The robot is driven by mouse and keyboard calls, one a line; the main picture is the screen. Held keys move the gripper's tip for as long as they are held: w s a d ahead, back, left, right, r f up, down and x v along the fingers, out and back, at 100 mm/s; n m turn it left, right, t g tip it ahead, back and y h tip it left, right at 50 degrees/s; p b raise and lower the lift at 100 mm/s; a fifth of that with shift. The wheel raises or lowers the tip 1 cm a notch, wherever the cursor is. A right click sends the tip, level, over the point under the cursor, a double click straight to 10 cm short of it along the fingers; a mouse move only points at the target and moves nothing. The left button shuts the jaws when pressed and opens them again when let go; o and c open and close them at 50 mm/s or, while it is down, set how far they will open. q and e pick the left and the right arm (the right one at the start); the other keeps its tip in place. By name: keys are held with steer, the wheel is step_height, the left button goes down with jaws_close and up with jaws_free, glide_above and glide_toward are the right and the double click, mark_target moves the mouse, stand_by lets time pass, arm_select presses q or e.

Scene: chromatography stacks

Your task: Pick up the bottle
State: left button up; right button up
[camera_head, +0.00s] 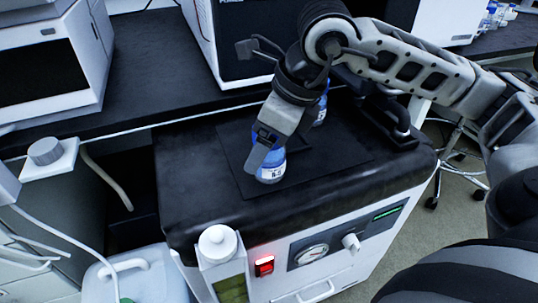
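A small bottle with a blue body and a white label (271,174) stands on a dark mat on top of the black-topped unit. My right gripper (265,158) reaches down over it from above, and a finger covers part of the bottle's upper side. The bottle's top is hidden behind the gripper. I cannot tell whether the fingers touch it or are closed. A second blue bottle (322,108) stands farther back, partly hidden by my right arm. My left gripper is not in view.
The dark mat (335,161) has bare room right of the front bottle. Black fittings (397,128) stand at the unit's back right. A white-capped container (217,242) is at the unit's front left. Large instruments (52,60) stand on the bench behind.

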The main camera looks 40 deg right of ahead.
steer(key=shift+w+f, duration=0.1)
steer(key=c, duration=1.1)
steer(key=shift+c, duration=0.2)
